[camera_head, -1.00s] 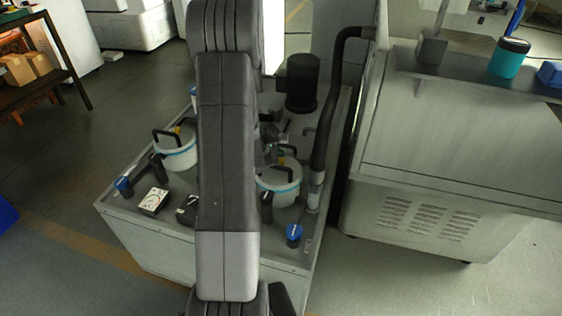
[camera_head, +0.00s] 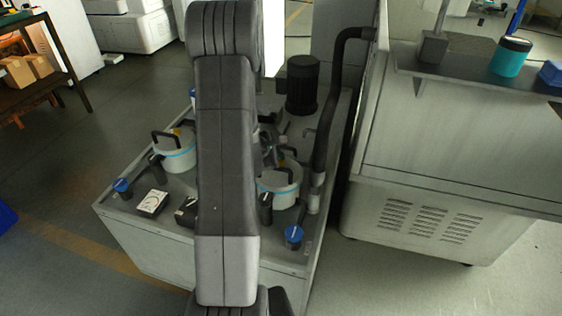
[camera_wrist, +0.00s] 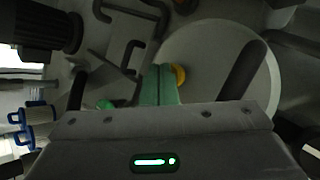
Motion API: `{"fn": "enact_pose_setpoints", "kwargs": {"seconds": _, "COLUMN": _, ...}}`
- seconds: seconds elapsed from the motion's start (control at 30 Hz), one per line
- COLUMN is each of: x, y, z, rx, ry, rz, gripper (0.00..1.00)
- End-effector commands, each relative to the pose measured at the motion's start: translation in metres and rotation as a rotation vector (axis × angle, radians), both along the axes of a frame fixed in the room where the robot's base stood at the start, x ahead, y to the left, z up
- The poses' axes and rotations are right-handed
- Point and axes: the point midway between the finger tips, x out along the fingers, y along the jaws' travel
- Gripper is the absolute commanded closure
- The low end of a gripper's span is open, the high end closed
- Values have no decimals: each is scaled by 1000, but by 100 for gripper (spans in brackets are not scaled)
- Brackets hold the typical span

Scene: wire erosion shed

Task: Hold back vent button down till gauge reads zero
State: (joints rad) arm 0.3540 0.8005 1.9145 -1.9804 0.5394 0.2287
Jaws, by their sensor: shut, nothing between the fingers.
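A grey cabinet (camera_head: 150,226) carries two pale lidded canisters with blue bands, the left canister (camera_head: 175,150) and the right canister (camera_head: 281,183). A white-faced gauge (camera_head: 152,202) sits at its front edge; its reading is too small to tell. A second dark gauge (camera_head: 187,211) is partly hidden by my arm. My gripper (camera_wrist: 160,72) is shut and empty in the wrist view, its greenish fingertips over a canister lid's edge. A yellow round button (camera_wrist: 179,75) lies just right of the fingertips; I cannot tell whether they touch. My arm hides most of the gripper in the head view.
Blue-topped knobs stand at the cabinet's front, left (camera_head: 122,186) and right (camera_head: 294,234). A black motor (camera_head: 302,86) and thick black hose (camera_head: 327,130) rise behind. A large grey machine (camera_head: 450,150) stands close on the right.

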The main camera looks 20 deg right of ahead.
Motion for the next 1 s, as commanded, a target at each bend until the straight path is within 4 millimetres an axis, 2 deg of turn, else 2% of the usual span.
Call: {"fn": "enact_pose_setpoints", "kwargs": {"seconds": 1.0, "x": -1, "y": 1, "z": -11, "rx": 3, "ry": 4, "rz": 0, "gripper": 100}}
